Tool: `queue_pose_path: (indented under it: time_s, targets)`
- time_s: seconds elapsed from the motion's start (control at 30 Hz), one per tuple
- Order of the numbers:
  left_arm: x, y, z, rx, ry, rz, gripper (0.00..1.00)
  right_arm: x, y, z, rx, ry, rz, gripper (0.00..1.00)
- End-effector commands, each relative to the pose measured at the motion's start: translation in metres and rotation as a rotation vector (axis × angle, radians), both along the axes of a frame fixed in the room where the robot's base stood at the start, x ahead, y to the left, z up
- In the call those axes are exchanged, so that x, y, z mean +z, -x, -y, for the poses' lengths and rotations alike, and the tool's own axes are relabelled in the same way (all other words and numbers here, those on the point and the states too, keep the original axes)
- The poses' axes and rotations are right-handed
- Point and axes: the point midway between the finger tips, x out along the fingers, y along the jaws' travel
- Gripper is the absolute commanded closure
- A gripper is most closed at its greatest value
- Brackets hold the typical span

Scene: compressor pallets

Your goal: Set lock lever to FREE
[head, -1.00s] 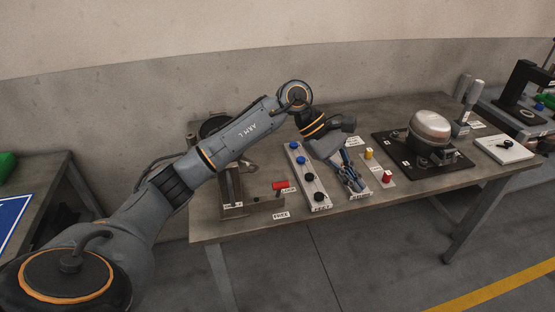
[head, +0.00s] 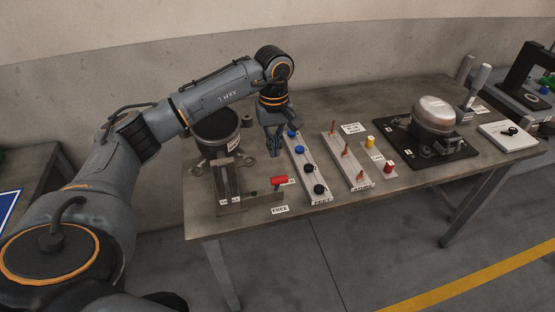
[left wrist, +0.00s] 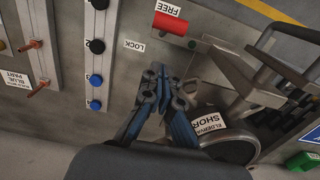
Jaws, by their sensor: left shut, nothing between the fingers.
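The lock lever has a red handle (head: 279,180) on a grey metal fixture (head: 236,206) at the table's left front. It also shows in the left wrist view (left wrist: 171,23). The FREE label (head: 279,210) lies in front of it, and the LOCK label (left wrist: 134,46) is close to the handle's other side. The handle looks raised, so I cannot tell its exact setting. My left gripper (head: 273,146) is shut and empty, pointing down behind the handle and apart from it. Its fingertips show in the left wrist view (left wrist: 164,84). My right gripper is out of view.
A dark round compressor (head: 218,128) stands behind the fixture. To the right are a strip with blue and black knobs (head: 299,150) and a strip with copper pins (head: 357,178). A metal-domed compressor (head: 433,115) sits on a black plate farther right.

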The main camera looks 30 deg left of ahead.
Motion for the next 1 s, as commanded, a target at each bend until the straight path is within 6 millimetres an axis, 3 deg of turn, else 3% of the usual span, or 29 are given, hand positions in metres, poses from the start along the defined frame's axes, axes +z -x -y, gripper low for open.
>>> queue_pose_path:
  time_s: [0.1,0.4,0.77,1.0]
  targets:
    - [-0.014,0.007,0.007,-0.004,0.0,-0.004,1.0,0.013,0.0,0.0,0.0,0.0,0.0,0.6]
    - [-0.035,0.018,0.022,0.0,0.001,-0.001,1.0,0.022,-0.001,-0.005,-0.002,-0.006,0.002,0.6]
    - [-0.037,0.019,0.023,-0.001,0.001,0.0,1.0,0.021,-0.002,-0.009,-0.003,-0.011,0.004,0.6]
    - [-0.046,0.024,0.029,-0.002,0.001,0.002,1.0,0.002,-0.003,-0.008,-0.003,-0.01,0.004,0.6]
